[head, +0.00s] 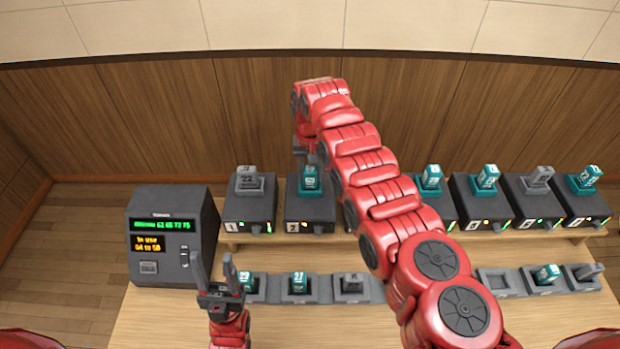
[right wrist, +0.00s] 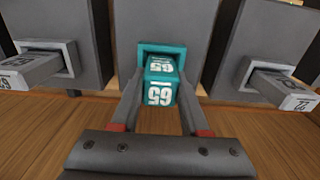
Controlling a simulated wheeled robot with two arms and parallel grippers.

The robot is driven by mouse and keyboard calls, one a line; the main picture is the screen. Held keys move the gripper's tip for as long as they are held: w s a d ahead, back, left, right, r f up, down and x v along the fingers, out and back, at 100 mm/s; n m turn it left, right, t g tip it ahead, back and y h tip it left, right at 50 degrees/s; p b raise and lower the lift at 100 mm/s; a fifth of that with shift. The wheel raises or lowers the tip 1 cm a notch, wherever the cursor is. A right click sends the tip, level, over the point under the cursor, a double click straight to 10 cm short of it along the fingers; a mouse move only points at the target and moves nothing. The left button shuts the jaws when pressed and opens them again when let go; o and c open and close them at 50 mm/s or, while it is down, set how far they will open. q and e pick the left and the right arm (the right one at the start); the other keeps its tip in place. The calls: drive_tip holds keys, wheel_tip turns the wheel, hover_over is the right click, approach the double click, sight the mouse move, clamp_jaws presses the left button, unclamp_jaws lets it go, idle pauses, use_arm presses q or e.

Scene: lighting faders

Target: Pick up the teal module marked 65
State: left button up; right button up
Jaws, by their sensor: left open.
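The teal module marked 65 (right wrist: 160,84) stands in a teal-rimmed socket in the middle of the right wrist view, its label upside down. The fingers of my right gripper (right wrist: 160,102) lie on either side of it, very close; I cannot tell whether they touch it. In the head view my right gripper (head: 304,150) points down over box 2, just above a teal module (head: 310,178) whose number I cannot read there. My left gripper (head: 213,262) is open and empty, pointing up in front of the lower row at the left.
Grey modules (right wrist: 30,68) (right wrist: 283,88) stand in the neighbouring boxes. A row of dark boxes (head: 250,208) stands on the shelf; my right arm hides some. A lower row of holders (head: 297,298) includes an empty one (head: 498,282). A display console (head: 172,272) stands at the left.

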clamp_jaws()
drive_tip(key=shift+r, duration=0.25)
